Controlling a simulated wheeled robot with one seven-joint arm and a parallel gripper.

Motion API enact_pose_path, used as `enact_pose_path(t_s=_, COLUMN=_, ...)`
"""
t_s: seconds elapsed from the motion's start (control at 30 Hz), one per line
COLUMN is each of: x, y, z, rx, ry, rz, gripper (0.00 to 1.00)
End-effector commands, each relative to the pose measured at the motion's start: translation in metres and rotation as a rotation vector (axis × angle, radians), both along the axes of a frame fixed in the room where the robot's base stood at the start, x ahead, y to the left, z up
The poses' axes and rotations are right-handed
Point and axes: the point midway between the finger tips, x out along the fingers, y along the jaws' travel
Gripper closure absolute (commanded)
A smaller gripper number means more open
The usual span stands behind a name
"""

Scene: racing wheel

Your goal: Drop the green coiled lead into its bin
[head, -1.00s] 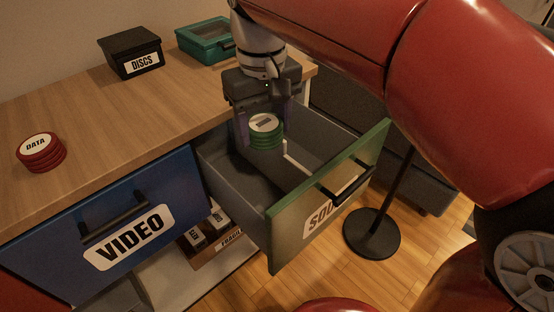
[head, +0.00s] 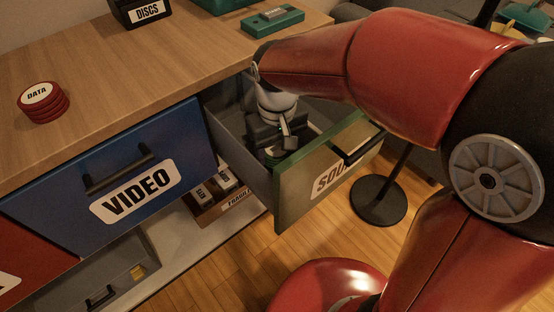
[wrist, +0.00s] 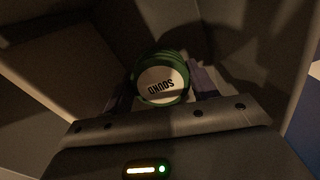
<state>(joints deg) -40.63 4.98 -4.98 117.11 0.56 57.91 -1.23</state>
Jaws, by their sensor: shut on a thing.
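The green coiled lead (head: 272,154) shows as a sliver of green in the head view, low inside the open drawer with the green front (head: 325,175), whose label starts "SOU". In the wrist view the lead (wrist: 160,78) is a round green coil with a white "SOUND" label on top. My gripper (wrist: 162,90) has a purple finger on each side of it and is shut on it. In the head view my gripper (head: 271,150) is down inside the drawer, and its fingers are mostly hidden by my wrist and the drawer front. Whether the lead touches the drawer floor is unclear.
The blue VIDEO drawer (head: 115,185) is left of the green drawer. A red DATA coil (head: 42,104), a black DISCS box (head: 140,12) and a teal box (head: 272,20) are on the wooden top (head: 140,70). A black stand base (head: 378,201) is on the floor at right.

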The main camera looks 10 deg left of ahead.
Motion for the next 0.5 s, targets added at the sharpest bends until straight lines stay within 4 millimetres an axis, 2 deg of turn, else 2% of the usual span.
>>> enact_pose_path(t_s=0.3, x=0.000, y=0.000, z=-0.041, rx=-0.001, ry=0.002, rz=0.001, gripper=0.66)
enact_pose_path(t_s=0.5, x=0.000, y=0.000, z=-0.043, rx=0.001, ry=-0.001, rz=0.001, gripper=0.66)
